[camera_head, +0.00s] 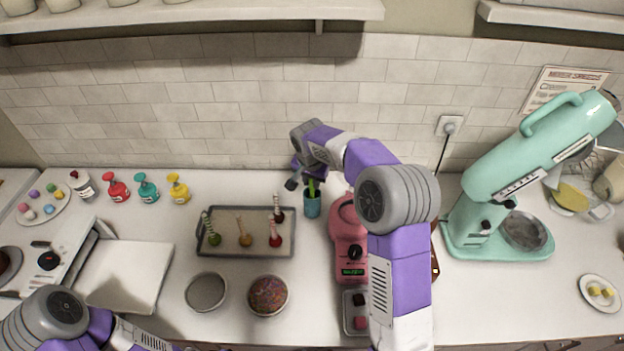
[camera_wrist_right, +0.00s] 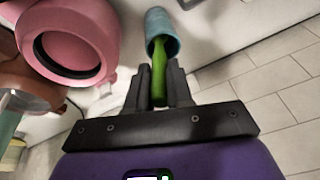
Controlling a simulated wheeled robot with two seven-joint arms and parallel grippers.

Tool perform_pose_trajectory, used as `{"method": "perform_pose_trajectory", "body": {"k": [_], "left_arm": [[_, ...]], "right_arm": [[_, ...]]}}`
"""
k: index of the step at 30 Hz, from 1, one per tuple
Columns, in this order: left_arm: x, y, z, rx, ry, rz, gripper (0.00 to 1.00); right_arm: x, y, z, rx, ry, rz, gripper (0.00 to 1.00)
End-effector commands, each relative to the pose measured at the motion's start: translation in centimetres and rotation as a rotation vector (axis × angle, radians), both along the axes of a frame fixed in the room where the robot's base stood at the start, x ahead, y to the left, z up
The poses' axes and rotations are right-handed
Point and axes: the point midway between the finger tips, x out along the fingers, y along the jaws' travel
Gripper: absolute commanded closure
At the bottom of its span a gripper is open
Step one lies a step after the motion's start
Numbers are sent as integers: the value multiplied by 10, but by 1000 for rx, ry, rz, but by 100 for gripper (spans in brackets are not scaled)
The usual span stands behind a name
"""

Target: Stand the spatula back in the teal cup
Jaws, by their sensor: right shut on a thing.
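The teal cup (camera_head: 312,207) stands upright on the counter, right of the dark tray. It also shows in the right wrist view (camera_wrist_right: 162,27), with its mouth toward my gripper. The green spatula (camera_head: 311,187) is above the cup's mouth in the head view. In the right wrist view the spatula (camera_wrist_right: 159,72) runs from between my fingers to the cup's mouth; its far end is hidden there, apparently inside the rim. My right gripper (camera_wrist_right: 159,92) is shut on the spatula, just above the cup. My left arm shows at the lower left, but its gripper is out of the picture.
A pink machine (camera_head: 346,236) stands close to the right of the cup. The dark tray (camera_head: 247,210) with several cake pops is to its left. A teal stand mixer (camera_head: 500,190) is farther right. The tiled wall (camera_head: 225,130) rises behind. Counter left of the cup's base is narrow.

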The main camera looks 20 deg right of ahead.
Motion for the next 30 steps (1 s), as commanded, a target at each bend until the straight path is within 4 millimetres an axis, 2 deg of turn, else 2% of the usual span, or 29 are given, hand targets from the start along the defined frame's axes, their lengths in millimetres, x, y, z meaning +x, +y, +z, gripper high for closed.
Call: {"method": "perform_pose_trajectory", "body": {"k": [3, 4, 9, 20, 30], "left_arm": [[0, 0, 0, 0, 0, 0, 28], [0, 0, 0, 0, 0, 0, 28], [0, 0, 0, 0, 0, 0, 28], [0, 0, 1, 0, 0, 0, 28], [0, 0, 3, 0, 0, 0, 28]], "right_arm": [[0, 0, 1, 0, 0, 0, 100], [0, 0, 1, 0, 0, 0, 76], [0, 0, 1, 0, 0, 0, 50], [-1, 1, 6, 0, -3, 0, 50], [-12, 8, 58, 0, -4, 1, 50]]}}
